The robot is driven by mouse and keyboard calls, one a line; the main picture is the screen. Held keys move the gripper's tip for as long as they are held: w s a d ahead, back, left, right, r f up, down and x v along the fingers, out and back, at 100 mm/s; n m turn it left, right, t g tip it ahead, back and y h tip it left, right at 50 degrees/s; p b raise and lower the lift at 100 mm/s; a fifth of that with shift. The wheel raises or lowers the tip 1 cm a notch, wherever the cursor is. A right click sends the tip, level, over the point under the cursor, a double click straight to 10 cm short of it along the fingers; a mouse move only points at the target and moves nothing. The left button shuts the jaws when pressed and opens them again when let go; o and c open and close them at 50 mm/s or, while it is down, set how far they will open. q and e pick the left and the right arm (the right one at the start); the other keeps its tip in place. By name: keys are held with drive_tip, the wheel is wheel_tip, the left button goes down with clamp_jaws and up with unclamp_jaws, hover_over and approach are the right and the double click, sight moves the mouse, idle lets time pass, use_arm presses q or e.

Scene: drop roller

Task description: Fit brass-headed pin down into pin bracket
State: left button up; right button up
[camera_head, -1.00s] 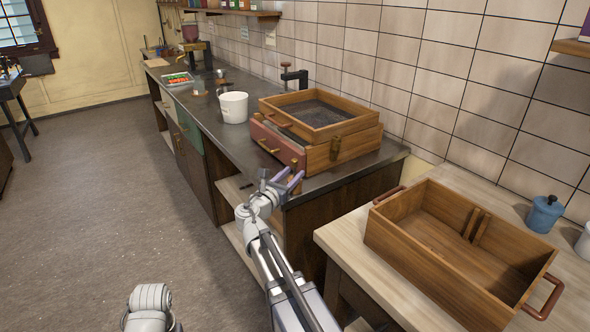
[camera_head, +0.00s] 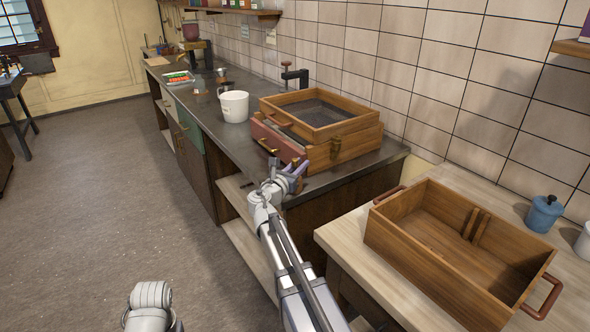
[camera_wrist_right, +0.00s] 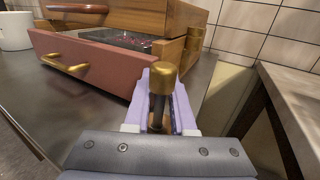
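The brass-headed pin (camera_wrist_right: 162,82) stands upright with its dark shaft between the purple fingers of my right gripper (camera_wrist_right: 163,100) in the right wrist view. The fingers look apart on either side of the shaft; firm contact does not show. In the head view the right gripper (camera_head: 294,174) is at the near corner of the red drawer front, with the brass head (camera_head: 295,161) just beyond it. A brass fitting (camera_head: 335,148) is on the wooden box's right side; I cannot tell whether it is the pin bracket. My left gripper is out of view.
The wooden box (camera_head: 350,152) with its red drawer front (camera_head: 268,139) stands on the dark counter (camera_head: 222,139). A white pot (camera_head: 234,107) is to its left. An open wooden crate (camera_head: 400,250) sits on the pale table (camera_head: 340,240) at right.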

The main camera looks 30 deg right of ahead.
clamp_jaws()
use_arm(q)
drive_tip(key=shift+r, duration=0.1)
use_arm(e)
drive_tip(key=shift+r, duration=0.1)
idle(0.3)
